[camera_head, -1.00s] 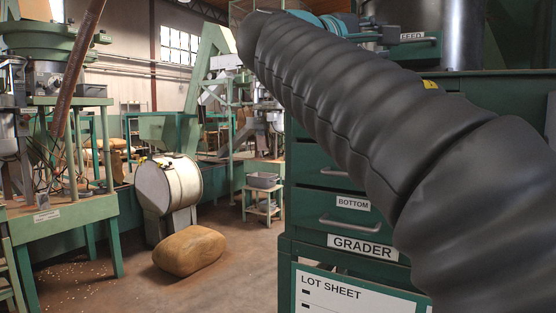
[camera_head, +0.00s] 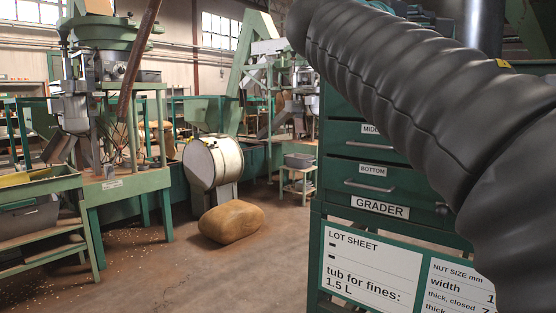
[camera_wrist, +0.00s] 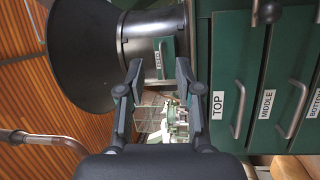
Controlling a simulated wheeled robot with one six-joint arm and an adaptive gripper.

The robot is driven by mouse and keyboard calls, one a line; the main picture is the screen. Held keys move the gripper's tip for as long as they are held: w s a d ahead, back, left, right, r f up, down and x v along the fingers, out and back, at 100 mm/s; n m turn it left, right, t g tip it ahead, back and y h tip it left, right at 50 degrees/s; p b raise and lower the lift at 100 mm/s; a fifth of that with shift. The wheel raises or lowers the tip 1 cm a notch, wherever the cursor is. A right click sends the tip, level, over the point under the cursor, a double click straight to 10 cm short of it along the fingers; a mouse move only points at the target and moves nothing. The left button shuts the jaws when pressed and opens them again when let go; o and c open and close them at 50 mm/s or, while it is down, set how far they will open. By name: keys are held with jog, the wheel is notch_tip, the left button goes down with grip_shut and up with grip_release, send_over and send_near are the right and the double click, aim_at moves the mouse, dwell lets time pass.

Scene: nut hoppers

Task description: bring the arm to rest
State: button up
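My gripper (camera_wrist: 158,88) shows in the wrist view with its two dark fingers spread apart and nothing between them. It is open and faces a dark cylinder with a flared black hopper (camera_wrist: 88,55) beside the green drawer cabinet. In the head view my black ribbed arm crosses the upper right, in front of the cabinet, and hides part of it. The gripper itself is hidden in the head view.
The green grader cabinet (camera_head: 330,190) stands at right, with drawers marked TOP (camera_wrist: 217,105), middle and bottom, and a lot sheet (camera_head: 370,268) below. A brown sack (camera_head: 231,222) and a drum (camera_head: 212,162) stand mid-floor. Green benches (camera_head: 130,184) are at left. The front floor is clear.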

jog(key=w+a+f+n+y, duration=0.1)
jog(key=w+a+f+y, duration=0.15)
jog(key=f, duration=0.45)
jog(key=w+a+f+n+y, duration=0.1)
jog(key=w+a+f+y, duration=0.15)
jog(key=f, duration=0.45)
notch_tip(320, 180, down, 15)
jog(key=s+a+g+y, duration=0.1)
jog(key=s+y, duration=0.1)
jog(key=y, duration=0.3)
jog(key=s+f+m+g+y+p, duration=0.1)
jog(key=s+f+m+g+y, duration=0.1)
jog(key=s+f, duration=0.9)
jog(key=s+a+f+m+g+y+p, duration=0.1)
jog(key=s+f+m+y, duration=0.3)
jog(key=s+f, duration=0.7)
jog(key=shift+s+a+f+m+g+p, duration=0.35)
jog(key=shift+f+m+g, duration=0.15)
jog(key=shift+f, duration=0.2)
